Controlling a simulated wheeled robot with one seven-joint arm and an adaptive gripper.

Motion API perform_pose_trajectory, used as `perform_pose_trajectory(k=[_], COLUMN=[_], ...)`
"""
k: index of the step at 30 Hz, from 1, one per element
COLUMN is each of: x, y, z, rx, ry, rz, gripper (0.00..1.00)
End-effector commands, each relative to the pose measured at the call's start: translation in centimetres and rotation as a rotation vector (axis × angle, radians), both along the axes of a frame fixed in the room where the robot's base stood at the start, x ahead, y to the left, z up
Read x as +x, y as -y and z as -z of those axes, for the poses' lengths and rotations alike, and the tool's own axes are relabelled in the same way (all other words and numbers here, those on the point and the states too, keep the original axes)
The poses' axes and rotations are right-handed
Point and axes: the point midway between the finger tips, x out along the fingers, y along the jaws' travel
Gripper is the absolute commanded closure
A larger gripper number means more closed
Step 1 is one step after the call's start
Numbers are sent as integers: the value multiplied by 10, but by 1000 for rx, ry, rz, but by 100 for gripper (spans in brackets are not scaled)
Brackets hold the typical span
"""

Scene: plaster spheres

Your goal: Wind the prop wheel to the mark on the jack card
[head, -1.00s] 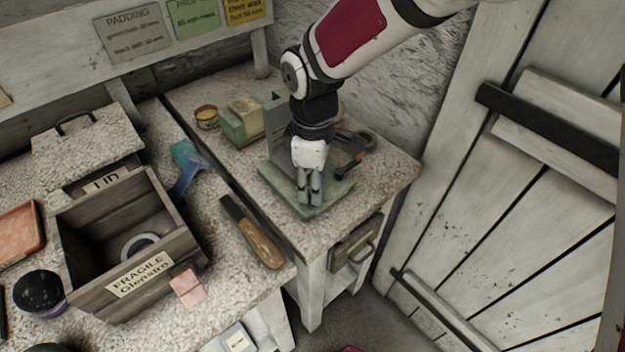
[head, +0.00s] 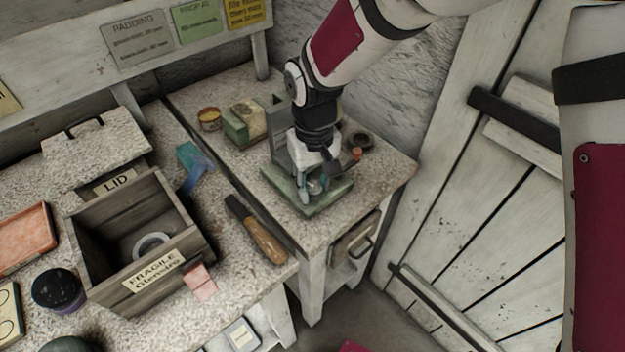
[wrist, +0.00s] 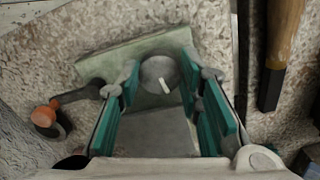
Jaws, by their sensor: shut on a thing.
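The jack has a green base plate (head: 335,196) and a grey upright (head: 284,143) on the back bench. The prop wheel (wrist: 158,72) is a small grey disc with a pale bar on its face, pointing down and slightly right in the wrist view. My gripper (head: 314,190) is low over the base plate; in the wrist view its teal-padded fingers (wrist: 160,76) are on either side of the wheel, shut on its rim. A green card (head: 198,18) headed "PROP AT" hangs on the shelf board; its smaller line is unreadable. I cannot tell which card is the jack card.
An orange-tipped part (head: 357,154) sits beside the jack. A wooden-handled tool (head: 262,238) lies near the bench gap, left of the jack. A tin (head: 209,119) and green-and-cream block (head: 244,122) stand behind. The FRAGILE box (head: 185,245) is on the left bench.

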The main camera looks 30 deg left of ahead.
Motion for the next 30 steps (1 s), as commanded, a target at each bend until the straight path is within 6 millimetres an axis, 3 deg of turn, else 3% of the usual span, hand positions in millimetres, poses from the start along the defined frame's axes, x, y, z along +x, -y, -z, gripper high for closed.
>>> perform_pose_trajectory(k=[12,30], x=[0,0], y=[0,-1], z=[-1,0], rx=[1,1], ry=[1,1], rz=[212,248], gripper=[95,95])
